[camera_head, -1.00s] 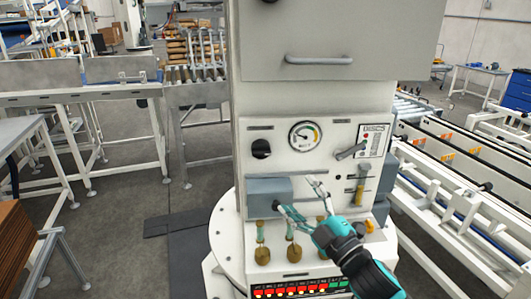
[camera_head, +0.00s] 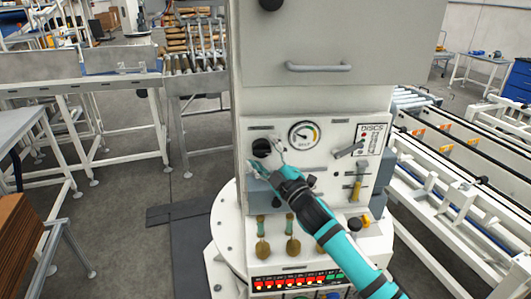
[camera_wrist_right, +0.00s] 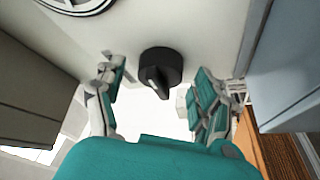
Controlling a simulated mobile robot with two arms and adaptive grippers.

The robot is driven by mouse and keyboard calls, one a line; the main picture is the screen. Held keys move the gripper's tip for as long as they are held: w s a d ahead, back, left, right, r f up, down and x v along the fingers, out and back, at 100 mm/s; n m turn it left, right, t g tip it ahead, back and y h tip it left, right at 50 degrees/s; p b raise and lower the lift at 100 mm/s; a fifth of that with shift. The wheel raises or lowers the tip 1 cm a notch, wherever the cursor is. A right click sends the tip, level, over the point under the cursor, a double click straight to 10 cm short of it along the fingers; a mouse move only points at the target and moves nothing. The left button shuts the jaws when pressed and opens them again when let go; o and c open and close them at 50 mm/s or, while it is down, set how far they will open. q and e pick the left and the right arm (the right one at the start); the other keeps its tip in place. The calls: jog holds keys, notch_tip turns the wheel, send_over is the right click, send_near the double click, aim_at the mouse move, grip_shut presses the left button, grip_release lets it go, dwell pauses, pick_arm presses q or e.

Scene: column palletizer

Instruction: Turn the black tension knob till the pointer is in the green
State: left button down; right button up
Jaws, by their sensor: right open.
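The black tension knob (camera_head: 262,148) sits on the white panel of the machine, left of the round gauge (camera_head: 303,135). The gauge has a coloured arc with green in it; its pointer is too small to read surely. My right gripper (camera_head: 264,168) is at the knob, coming from below right and partly covering it. In the right wrist view the knob (camera_wrist_right: 161,70) shows a pale pointer ridge and lies between the two open, teal-padded fingers, with gaps on both sides. My left gripper is not in view.
A lever (camera_head: 349,150) and a printed label (camera_head: 369,139) are right of the gauge. A grey handle (camera_head: 318,67) is above. Brass-coloured knobs (camera_head: 293,246) and a lit indicator strip (camera_head: 300,281) are below. A conveyor runs along the right side.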

jog(key=c, duration=1.1)
jog(key=shift+f+m+b, duration=0.3)
jog(key=shift+m+b, duration=0.1)
jog(key=shift+b, duration=0.25)
jog(key=shift+c, duration=0.2)
jog(key=m+t+b, duration=0.1)
jog(key=m+b, duration=0.1)
jog(key=m+t+b, duration=0.1)
jog(key=b, duration=0.2)
jog(key=shift+a+f+m+h, duration=0.1)
jog(key=shift+f+m+h, duration=0.1)
jog(key=shift+m+h, duration=0.15)
jog(key=shift+r+m+t+h+b, duration=0.15)
jog(key=shift+m+t+h+b, duration=0.6)
jog(key=shift+m+b, duration=0.75)
jog(key=o, duration=1.1)
jog(key=shift+r, duration=0.1)
jog(key=shift+o, duration=0.2)
